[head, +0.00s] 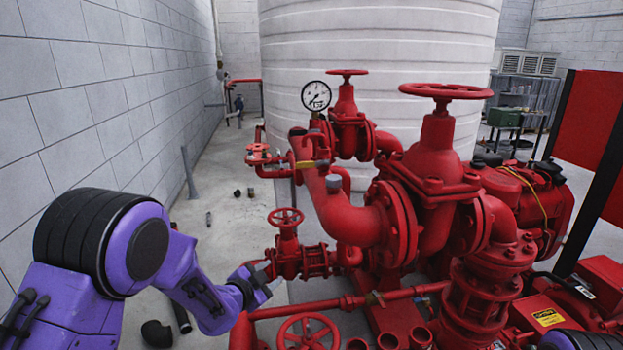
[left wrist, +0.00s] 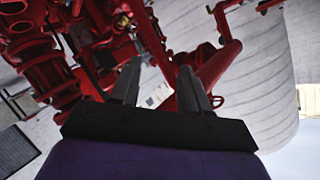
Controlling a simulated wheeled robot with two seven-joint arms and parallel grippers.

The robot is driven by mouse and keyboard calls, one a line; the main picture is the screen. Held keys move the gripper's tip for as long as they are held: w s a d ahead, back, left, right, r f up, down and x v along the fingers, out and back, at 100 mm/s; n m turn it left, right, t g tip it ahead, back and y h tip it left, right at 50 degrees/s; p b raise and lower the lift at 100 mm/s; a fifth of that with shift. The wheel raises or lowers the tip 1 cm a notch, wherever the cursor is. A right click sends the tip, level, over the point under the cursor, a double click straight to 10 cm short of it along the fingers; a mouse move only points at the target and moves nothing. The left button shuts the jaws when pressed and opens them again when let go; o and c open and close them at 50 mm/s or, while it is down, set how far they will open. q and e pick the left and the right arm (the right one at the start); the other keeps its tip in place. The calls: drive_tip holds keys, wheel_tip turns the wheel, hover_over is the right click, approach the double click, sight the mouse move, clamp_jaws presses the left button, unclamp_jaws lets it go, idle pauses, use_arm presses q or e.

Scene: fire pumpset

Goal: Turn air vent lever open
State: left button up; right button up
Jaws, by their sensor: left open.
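A small yellow lever (head: 305,164) sits on the red pipework just below the pressure gauge (head: 316,96) in the head view. It looks like the air vent lever, though no label shows. My left gripper (head: 269,274) is open and empty, low and to the left of the pumpset, well below the yellow lever and not touching it. In the left wrist view the two dark fingers (left wrist: 160,86) stand apart with red pipework behind them. I cannot make out the lever surely in that view. My right gripper is not in view.
Red handwheels (head: 286,217) and pipes crowd the space right of my left gripper. A brass fitting (head: 374,298) sits on the low horizontal pipe. A block wall (head: 90,90) runs along the left. The floor between wall and pumpset is mostly clear, with a few small fittings.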

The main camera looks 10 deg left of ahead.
use_arm(q)
drive_tip(key=w+d+r+m+t+h, duration=0.15)
drive_tip(key=w+r+m, duration=0.35)
drive_tip(key=r, duration=0.5)
drive_tip(key=m+t+h+b, duration=0.1)
drive_tip(key=m+h+b, duration=0.1)
drive_tip(key=m, duration=0.5)
approach(305, 165)
drive_tip(key=f, duration=0.1)
drive_tip(key=p+x, duration=0.1)
drive_tip(key=x, duration=0.2)
drive_tip(key=p+x, duration=0.1)
drive_tip(key=x, duration=0.2)
drive_tip(key=r+p+x, duration=0.1)
drive_tip(key=p+x, duration=0.1)
drive_tip(key=x, duration=0.1)
drive_tip(key=shift+w, duration=0.1)
drive_tip(key=shift+w+d+f, duration=0.1)
drive_tip(key=shift+w+d, duration=0.15)
drive_tip(key=shift+w, duration=0.4)
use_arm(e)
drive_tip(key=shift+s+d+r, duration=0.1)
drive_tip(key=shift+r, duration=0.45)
use_arm(q)
clamp_jaws()
